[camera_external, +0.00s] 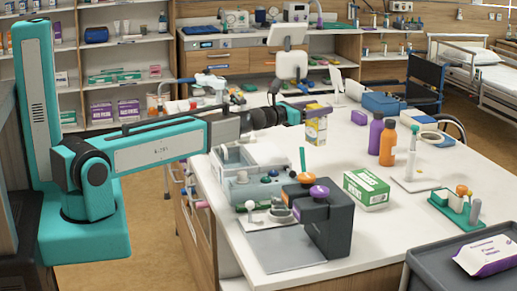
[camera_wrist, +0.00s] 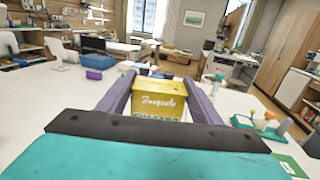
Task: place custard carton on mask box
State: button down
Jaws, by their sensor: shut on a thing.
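The custard carton (camera_external: 316,130), yellow and white, is upright between the fingers of my gripper (camera_external: 306,109). In the wrist view the carton (camera_wrist: 158,103) shows its yellow face with white script, a purple-grey finger on each side. My gripper is shut on it over the white table, behind the mask box in the external view. The mask box (camera_external: 366,188) seems to be the green and white box lying on the table; its top looks bare. A green corner of what seems to be this box (camera_wrist: 289,165) shows at the lower right of the wrist view.
A dark dispenser-like device (camera_external: 327,222) stands left of the green box. Purple and orange bottles (camera_external: 387,145) stand behind it to the right. A green rack (camera_external: 456,206) and a grey tray with a purple pack (camera_external: 487,254) are at the right.

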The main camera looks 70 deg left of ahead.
jog(key=shift+a, duration=0.1)
jog(key=shift+s+a+y, duration=0.1)
jog(key=shift+s+y, duration=0.1)
jog(key=shift+y, duration=0.1)
jog(key=w+d+r+m+h+p, duration=0.1)
jog(key=w+d+r+h, duration=0.1)
jog(key=d, duration=1.2)
jog(key=w+d+r+m+h+p, duration=0.1)
jog(key=w+d+r+h, duration=0.2)
jog(key=d, duration=1.1)
jog(key=shift+w+d+r+m+t, duration=0.3)
jog(key=shift+w+r+m, duration=0.15)
jog(key=shift+w, duration=0.25)
jog(key=shift+f, duration=0.1)
jog(key=shift+f+b, duration=1.55)
jog(key=shift+f, duration=0.4)
